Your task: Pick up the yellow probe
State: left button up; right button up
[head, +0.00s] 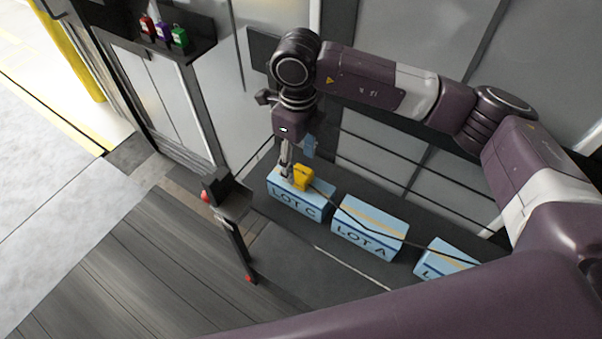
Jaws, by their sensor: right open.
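The yellow probe (303,178) stands on top of the light blue box marked LOT C (298,206). A dark cable runs from near it to the right, across the other boxes. My right gripper (288,172) points down just left of the probe and is open. Its fingers are small in the picture and lie close to the probe; I cannot tell whether they touch it. My left gripper is not in view.
The LOT A box (369,229) and a partly hidden third blue box (446,259) stand to the right in a row. A dark post with red parts (231,212) stands left of LOT C. Red, purple and green items sit on a dark shelf (188,47) at upper left.

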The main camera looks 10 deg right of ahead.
aim_at(299, 171)
jog(key=shift+f+p, duration=0.5)
jog(key=shift+f, duration=1.6)
jog(key=shift+c, duration=0.7)
jog(key=c, duration=1.3)
jog(key=shift+c, duration=0.2)
